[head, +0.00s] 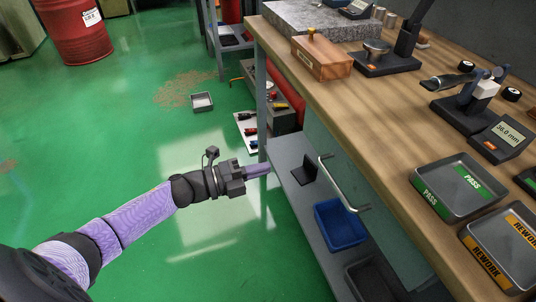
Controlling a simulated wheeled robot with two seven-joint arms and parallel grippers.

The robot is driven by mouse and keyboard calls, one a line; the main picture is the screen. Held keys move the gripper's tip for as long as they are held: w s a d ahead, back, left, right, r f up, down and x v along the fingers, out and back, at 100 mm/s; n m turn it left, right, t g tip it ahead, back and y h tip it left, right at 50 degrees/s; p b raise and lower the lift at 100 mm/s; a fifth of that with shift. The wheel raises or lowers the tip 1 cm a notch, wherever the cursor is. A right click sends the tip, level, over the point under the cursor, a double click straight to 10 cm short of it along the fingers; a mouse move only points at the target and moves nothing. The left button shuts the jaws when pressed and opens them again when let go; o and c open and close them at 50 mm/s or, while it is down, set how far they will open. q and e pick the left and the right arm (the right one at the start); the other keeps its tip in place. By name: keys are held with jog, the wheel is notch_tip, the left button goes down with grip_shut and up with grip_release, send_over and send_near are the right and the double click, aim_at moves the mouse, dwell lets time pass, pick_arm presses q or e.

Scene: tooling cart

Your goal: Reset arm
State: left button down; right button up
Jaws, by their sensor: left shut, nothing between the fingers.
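My left arm reaches in from the lower left of the head view. My left gripper (257,170) is shut and empty, with its fingers pointing right. It hangs over the green floor beside the cart, in front of the lower shelf's left edge in the picture. Whether it touches the shelf I cannot tell. My right gripper is not in view.
The wooden cart top (400,125) holds a green PASS tray (462,210), a yellow REWORK tray (480,262), a gauge display (503,140) and a wooden box (322,62). A blue bin (340,225) sits below, near a metal handle (338,185). Open floor lies left.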

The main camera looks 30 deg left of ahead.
pick_arm(q)
jog(key=s+a+f+n+g+y+p, duration=0.1)
jog(key=s+a+f+n+y+p, duration=0.1)
jog(key=s+f+n+y, duration=0.55)
jog(key=s+a+f+n+g+y+p, duration=0.2)
jog(key=s+a+f+n+y+p, duration=0.15)
jog(key=f+n, duration=0.5)
jog(key=s+d+f+n+g+p, duration=0.1)
jog(key=s+d+f+n+g, duration=0.1)
jog(key=s, duration=0.9)
jog(key=s+d+f+n+g+y, duration=0.1)
jog(key=s+f+g, duration=0.4)
jog(key=s, duration=0.6)
jog(key=s+d+f+n+g+p, duration=0.1)
jog(key=s+d+f+n+g, duration=0.3)
jog(key=s, duration=0.7)
jog(key=shift+s+n+y+p, duration=0.25)
jog(key=shift+n+y+p, duration=0.05)
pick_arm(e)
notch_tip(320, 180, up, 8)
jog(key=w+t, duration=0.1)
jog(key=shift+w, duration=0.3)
